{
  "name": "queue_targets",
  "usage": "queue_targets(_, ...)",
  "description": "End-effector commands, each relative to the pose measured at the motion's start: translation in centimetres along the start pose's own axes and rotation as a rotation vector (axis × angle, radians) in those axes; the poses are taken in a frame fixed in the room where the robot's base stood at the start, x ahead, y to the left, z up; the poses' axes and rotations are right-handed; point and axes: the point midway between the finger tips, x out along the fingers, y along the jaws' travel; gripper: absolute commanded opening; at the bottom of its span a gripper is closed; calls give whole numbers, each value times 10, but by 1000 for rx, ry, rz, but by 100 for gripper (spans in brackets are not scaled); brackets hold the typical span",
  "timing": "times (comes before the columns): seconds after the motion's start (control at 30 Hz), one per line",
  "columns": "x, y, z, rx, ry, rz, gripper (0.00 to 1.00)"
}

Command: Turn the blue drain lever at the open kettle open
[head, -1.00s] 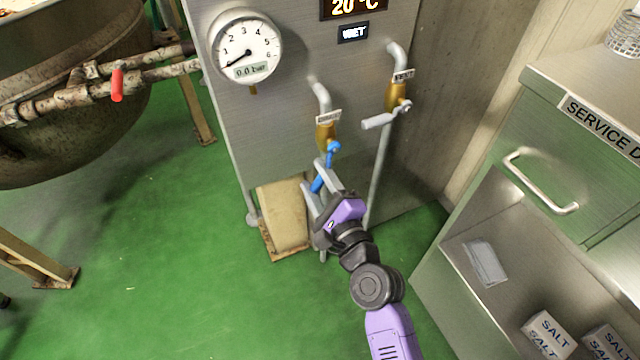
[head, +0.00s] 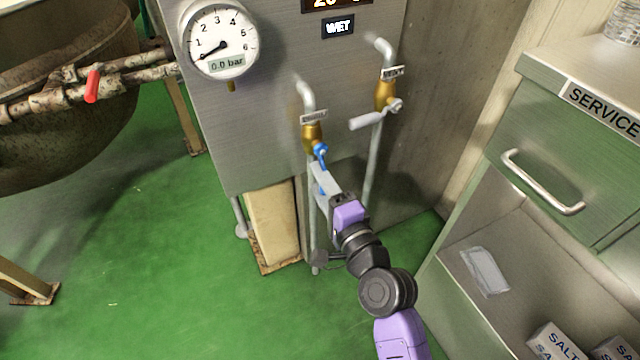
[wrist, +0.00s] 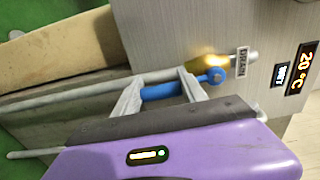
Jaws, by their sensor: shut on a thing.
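The blue drain lever (head: 321,160) hangs downward from a brass valve (head: 312,136) on the grey panel. The wrist view shows the lever (wrist: 162,91) lying between the two fingers of my gripper (wrist: 160,92), with its round pivot by the brass valve and the DRAIN label (wrist: 242,62). In the head view my gripper (head: 324,184) is at the lever and covers much of its lower part. The gripper is shut on the lever. The open kettle (head: 65,110) stands at the left, partly out of frame.
A second brass valve (head: 385,95) with a grey lever (head: 367,121) sits to the right. A pressure gauge (head: 220,42) reads 0.0 bar. A red lever (head: 92,86) is on the kettle pipe. A service cabinet (head: 545,130) stands right. Green floor (head: 170,270) is free at left.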

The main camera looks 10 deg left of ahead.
Motion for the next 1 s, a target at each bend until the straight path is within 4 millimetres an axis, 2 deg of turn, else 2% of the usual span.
queue_targets(0.33, 0, 1, 0, -9, -1, 3, 0)
queue_targets(0.37, 0, 1, 0, -9, -1, 3, 53)
queue_targets(0.47, 0, 1, 0, -8, -1, 2, 71)
queue_targets(0.8, -2, 0, 0, -5, 0, 1, 71)
queue_targets(1.0, -24, 0, 0, -4, 1, 3, 71)
